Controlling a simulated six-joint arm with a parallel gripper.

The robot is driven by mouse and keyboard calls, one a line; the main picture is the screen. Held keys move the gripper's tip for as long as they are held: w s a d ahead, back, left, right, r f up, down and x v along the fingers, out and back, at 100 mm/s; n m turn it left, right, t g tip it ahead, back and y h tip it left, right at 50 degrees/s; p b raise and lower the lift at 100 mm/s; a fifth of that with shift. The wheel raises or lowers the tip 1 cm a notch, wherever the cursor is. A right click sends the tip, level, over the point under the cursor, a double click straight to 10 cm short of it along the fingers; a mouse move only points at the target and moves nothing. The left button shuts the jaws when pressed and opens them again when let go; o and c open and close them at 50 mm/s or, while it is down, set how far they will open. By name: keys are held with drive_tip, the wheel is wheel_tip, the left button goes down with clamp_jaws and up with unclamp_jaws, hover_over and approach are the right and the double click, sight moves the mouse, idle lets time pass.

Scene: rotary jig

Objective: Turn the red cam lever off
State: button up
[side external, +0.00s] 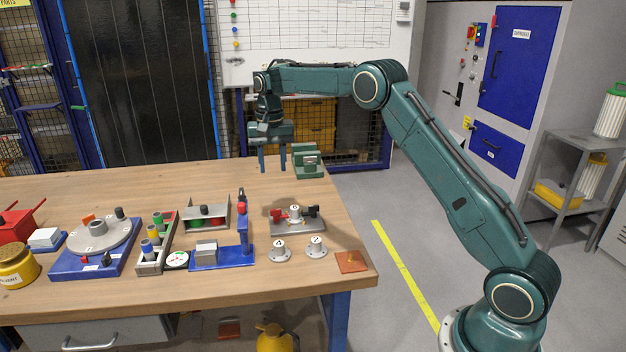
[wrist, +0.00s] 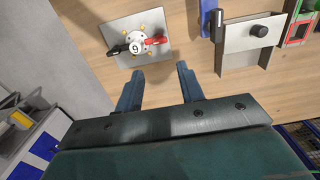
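The red cam lever (side external: 279,215) is on a grey fixture plate (side external: 290,230), beside a white numbered round part (side external: 295,212). A black lever (side external: 314,211) is on the other side of that part. In the wrist view the red lever (wrist: 155,41) lies to the right of the white part (wrist: 136,47), and the black lever (wrist: 118,49) to its left. My gripper (side external: 273,170) is above the table behind the fixture, its fingers pointing down. In the wrist view its fingers (wrist: 159,72) are apart with nothing between them, clear of the lever.
A green block device (side external: 306,161) stands near the table's right edge. A metal bracket (side external: 206,216) and a blue stand (side external: 243,235) are left of the fixture. Two white round parts (side external: 279,252) (side external: 316,247) sit in front. The table's back left is clear.

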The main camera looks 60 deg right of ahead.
sight(276, 210)
wheel_tip(276, 210, down, 14)
drive_tip(key=shift+r, duration=0.25)
idle(0.5)
drive_tip(key=c, duration=0.7)
